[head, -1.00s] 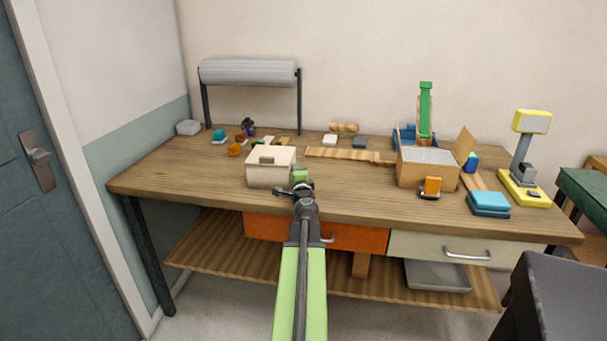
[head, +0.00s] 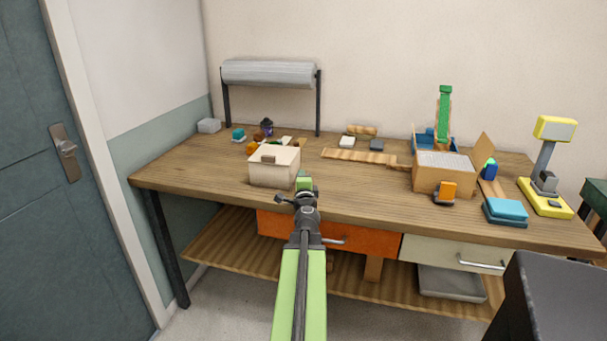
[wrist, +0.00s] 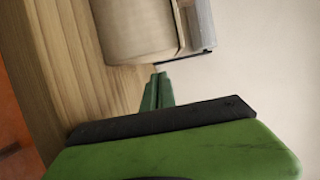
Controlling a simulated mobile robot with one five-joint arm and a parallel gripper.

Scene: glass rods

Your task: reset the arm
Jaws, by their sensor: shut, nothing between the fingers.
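My gripper (head: 305,182) is at the end of my green arm, near the front edge of the wooden workbench (head: 225,186) in the head view. It appears just right of a cream box (head: 272,170) with a small handle. In the wrist view my gripper's green fingers (wrist: 158,90) are together with nothing between them. The cream box (wrist: 130,30) fills the upper middle of that view, apart from the fingertips.
A paper roll (head: 270,73) stands on a rack at the back left. An open cardboard box (head: 444,174), a blue stack (head: 505,211) and a yellow scale (head: 545,200) stand at the right. An orange drawer (head: 362,238) is below the top. A dark seat (head: 550,295) is at front right.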

